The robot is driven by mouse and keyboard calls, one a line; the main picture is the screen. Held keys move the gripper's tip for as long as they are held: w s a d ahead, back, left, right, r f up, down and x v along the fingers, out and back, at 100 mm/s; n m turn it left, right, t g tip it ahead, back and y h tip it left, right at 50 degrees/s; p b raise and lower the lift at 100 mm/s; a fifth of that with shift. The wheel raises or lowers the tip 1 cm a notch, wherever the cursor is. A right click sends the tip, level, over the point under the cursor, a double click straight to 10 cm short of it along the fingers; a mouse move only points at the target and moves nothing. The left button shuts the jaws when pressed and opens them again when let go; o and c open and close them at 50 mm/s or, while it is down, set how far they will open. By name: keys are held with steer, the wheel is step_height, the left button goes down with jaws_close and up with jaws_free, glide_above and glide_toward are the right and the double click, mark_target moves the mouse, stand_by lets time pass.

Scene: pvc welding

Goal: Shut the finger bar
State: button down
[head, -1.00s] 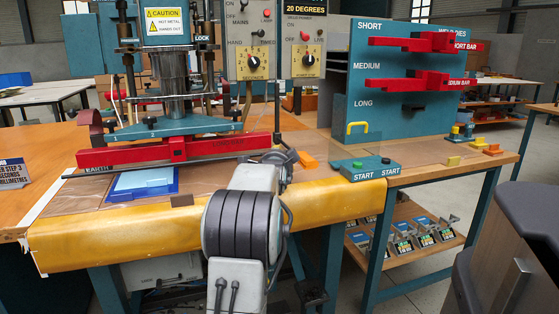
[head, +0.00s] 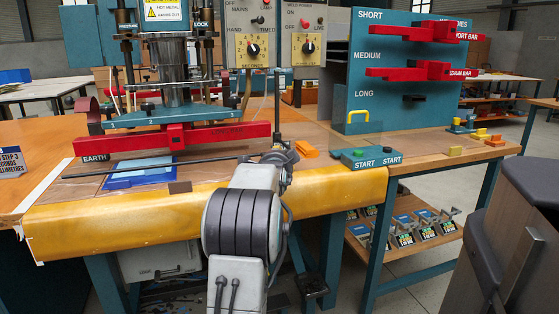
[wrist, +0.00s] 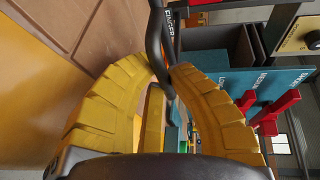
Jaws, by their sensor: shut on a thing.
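The finger bar (head: 150,168) is a long, thin dark bar across the front of the press, below and in front of the red bar (head: 225,133). A gap shows between the two. In the wrist view, my gripper (wrist: 166,72) has its yellow fingers closed around a dark rod of the finger bar (wrist: 154,45), with white lettering beside it. In the head view my arm covers the bar's right end and hides the fingertips. A blue tray (head: 140,178) lies beneath the bar.
A yellow padded edge (head: 120,215) runs along the bench front. The START button box (head: 368,158) and an orange block (head: 307,149) lie right of my arm. A teal rack (head: 425,100) with red bars stands behind. A dark chair-like shape (head: 515,240) is at the right.

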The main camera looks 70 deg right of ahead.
steer(key=c, duration=1.2)
jaws_free()
steer(key=shift+f, duration=0.3)
steer(key=shift+o, duration=0.2)
steer(key=v, duration=1.2)
steer(key=shift+r, duration=0.15)
